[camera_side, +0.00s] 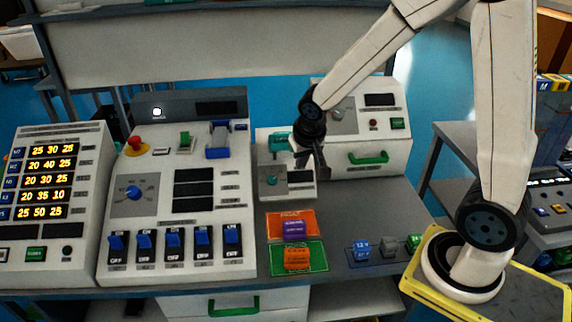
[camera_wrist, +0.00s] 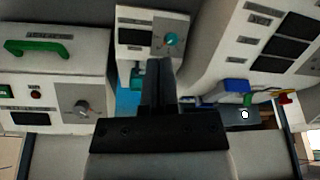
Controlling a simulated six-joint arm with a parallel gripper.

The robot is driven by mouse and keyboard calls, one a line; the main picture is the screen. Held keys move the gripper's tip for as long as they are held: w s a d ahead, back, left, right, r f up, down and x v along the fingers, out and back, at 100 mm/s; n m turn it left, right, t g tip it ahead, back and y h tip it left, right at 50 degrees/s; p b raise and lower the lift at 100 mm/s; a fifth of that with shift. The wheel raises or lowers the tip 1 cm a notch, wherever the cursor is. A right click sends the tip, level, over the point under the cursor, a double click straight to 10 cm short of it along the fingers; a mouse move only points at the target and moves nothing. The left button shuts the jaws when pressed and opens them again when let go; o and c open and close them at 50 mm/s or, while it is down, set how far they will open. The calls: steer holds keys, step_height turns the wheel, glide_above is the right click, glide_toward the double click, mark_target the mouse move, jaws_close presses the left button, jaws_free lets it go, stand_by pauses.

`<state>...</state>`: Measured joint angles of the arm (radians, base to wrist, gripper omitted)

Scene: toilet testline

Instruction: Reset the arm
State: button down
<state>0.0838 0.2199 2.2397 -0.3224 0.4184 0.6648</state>
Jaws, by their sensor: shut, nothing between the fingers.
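My gripper (camera_side: 308,160) hangs at the end of my white arm, above the small grey box with a teal knob (camera_side: 272,181) in the side view. Its dark fingers point down and are shut with nothing between them. In the wrist view the shut fingers of my gripper (camera_wrist: 158,75) stand up the middle, just below and overlapping the box with the teal knob (camera_wrist: 170,40). In the side view the fingers partly cover the space between that box and the white box with a green handle (camera_side: 368,158). I cannot tell how high the fingertips are above the box.
A large panel with blue switches (camera_side: 174,240), a red button (camera_side: 134,142) and a dial stands left of my gripper. A yellow-digit display panel (camera_side: 50,180) is farther left. Orange (camera_side: 291,224) and green (camera_side: 312,257) cards and small cubes (camera_side: 386,247) lie at the front.

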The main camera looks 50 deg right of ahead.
steer(key=s+a+n+y, duration=0.1)
steer(key=s+a+n, duration=0.1)
steer(key=s, duration=0.3)
steer(key=s+a+f+n, duration=0.1)
steer(key=s+a+n, duration=0.2)
steer(key=s, duration=0.2)
steer(key=shift+a+f+g+y, duration=0.15)
steer(key=shift+a+g+y, duration=0.15)
steer(key=shift+y, duration=0.1)
stand_by(0.4)
